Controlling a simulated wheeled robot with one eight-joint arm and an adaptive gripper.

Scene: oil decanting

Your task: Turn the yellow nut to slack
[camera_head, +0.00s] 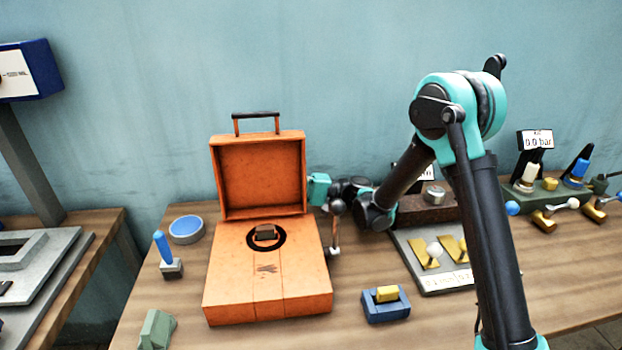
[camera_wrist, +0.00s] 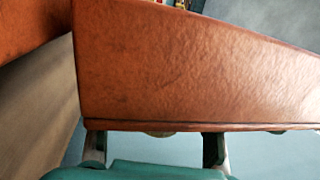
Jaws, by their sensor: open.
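A small yellow block (camera_head: 550,184), possibly the yellow nut, sits among the fittings under a gauge at the right; it is too small to tell its shape. Another yellow piece (camera_head: 387,293) sits in a blue holder (camera_head: 386,308) at the front. My gripper (camera_head: 319,188) is beside the right edge of the raised lid of the orange case (camera_head: 262,180), far left of the fittings. In the wrist view, the two fingers of my gripper (camera_wrist: 155,147) stand apart with nothing between them. An orange panel (camera_wrist: 190,75) fills most of that view. No yellow nut shows there.
The open orange case base (camera_head: 290,290) stands on the wooden bench (camera_head: 440,325). A grey plate (camera_head: 440,283) with brass levers lies near my forearm. Brass valves (camera_head: 542,221) and a gauge reading 0.0 bar (camera_head: 535,140) stand at right. A blue round dish (camera_head: 187,229) is left.

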